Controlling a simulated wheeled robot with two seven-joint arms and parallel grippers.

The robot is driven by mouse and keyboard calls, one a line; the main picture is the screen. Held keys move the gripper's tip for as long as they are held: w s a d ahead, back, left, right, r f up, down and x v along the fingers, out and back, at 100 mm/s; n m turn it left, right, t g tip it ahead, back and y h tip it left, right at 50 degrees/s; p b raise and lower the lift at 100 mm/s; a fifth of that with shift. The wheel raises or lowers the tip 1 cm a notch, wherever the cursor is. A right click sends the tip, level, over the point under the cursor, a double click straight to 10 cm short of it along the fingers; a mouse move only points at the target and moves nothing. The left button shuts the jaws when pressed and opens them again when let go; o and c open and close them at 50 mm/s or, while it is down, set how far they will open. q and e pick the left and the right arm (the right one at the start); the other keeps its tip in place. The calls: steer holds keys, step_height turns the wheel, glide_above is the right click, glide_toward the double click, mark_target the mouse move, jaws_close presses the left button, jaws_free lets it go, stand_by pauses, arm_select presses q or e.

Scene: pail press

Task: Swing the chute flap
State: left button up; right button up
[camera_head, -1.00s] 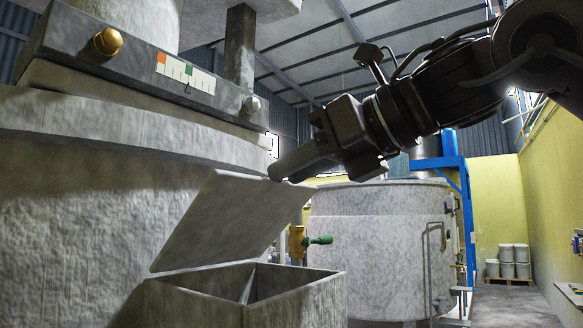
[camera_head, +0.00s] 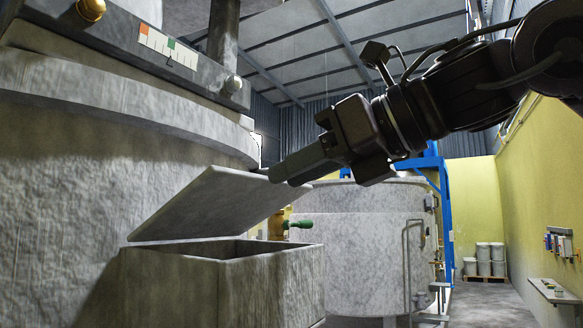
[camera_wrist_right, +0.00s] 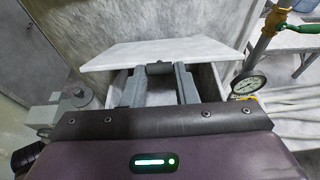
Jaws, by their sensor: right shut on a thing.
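The chute flap (camera_head: 212,206) is a flat grey plate, tilted up above the square open mouth of the grey chute (camera_head: 270,285). Its left edge is low by the chute rim and its right edge is raised. My right gripper (camera_head: 274,174) is at the raised edge. In the right wrist view the flap (camera_wrist_right: 165,48) spans ahead of the fingers, which are shut on a small dark knob (camera_wrist_right: 159,68) at the middle of its near edge. The chute's inside shows partly below the flap. My left gripper is not in view.
A large grey vessel (camera_head: 90,150) with a flanged rim fills the left side, close to the flap. A second tank (camera_head: 360,250) stands behind. A brass valve with a green handle (camera_head: 298,224) is behind the chute. Open floor lies at right.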

steer(key=shift+f, duration=0.1)
steer(key=shift+s+d+f+b, duration=0.25)
steer(key=shift+f+b, duration=0.4)
steer(key=shift+f, duration=0.2)
steer(key=shift+s+d+f+b, duration=0.1)
steer(key=shift+d+f+b, duration=0.15)
steer(key=shift+f+b, duration=0.55)
steer(key=shift+s+d+f+b, duration=0.25)
steer(key=shift+f+b, duration=0.3)
steer(key=shift+f, duration=0.35)
steer(key=shift+d+f+b, duration=0.1)
steer(key=shift+f+b, duration=1)
steer(key=shift+f, duration=0.5)
steer(key=o, duration=0.4)
steer(key=shift+f, duration=0.1)
steer(key=shift+c, duration=0.2)
steer(key=o, duration=0.5)
steer(key=shift+s+d+r, duration=0.1)
steer(key=shift+s+r, duration=0.05)
steer(key=shift+r, duration=0.05)
